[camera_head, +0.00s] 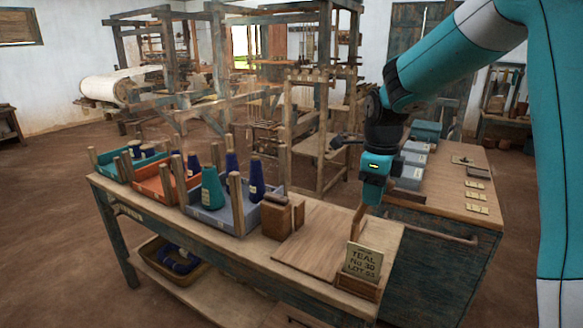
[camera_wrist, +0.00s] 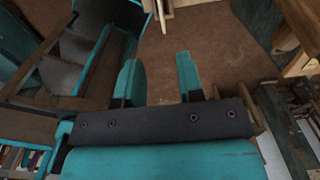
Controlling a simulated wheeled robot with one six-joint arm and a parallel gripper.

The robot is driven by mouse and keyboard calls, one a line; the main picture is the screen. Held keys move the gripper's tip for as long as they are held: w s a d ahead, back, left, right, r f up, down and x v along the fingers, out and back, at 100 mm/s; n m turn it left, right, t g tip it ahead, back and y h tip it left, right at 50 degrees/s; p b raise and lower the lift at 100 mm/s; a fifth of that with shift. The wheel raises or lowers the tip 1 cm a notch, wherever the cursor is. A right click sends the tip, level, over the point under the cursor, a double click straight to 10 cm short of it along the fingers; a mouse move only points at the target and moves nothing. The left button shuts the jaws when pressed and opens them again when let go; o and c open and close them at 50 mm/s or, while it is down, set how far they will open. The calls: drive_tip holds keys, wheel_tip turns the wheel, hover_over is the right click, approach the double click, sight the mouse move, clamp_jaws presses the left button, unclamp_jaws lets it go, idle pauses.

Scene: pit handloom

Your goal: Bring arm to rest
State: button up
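My arm reaches in from the right in the head view, bent downward over the gap between the front bench and the wooden cabinet. In the wrist view my gripper (camera_wrist: 158,72) shows two teal fingers standing well apart. Only brown floor shows between them, so it is open and empty. In the head view the fingers themselves cannot be made out clearly.
The front bench (camera_head: 325,243) carries trays with teal and navy cones (camera_head: 212,188) and a card reading "TEAL No 30 LOT 55" (camera_head: 362,262). The cabinet (camera_head: 430,202) holds grey boxes and small cards. A loom (camera_head: 290,110) stands behind. Brown floor is open at left.

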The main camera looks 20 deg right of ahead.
drive_tip(key=s+a+r+n+y, duration=0.2)
drive_tip(key=s+a+n, duration=0.9)
drive_tip(key=n, duration=0.6)
drive_tip(key=s+a+r+n+y, duration=0.2)
drive_tip(key=s+a+n, duration=0.9)
drive_tip(key=n, duration=0.7)
drive_tip(key=shift+s+a+n, duration=0.15)
drive_tip(key=shift+a+n, duration=0.1)
drive_tip(key=shift+n, duration=0.05)
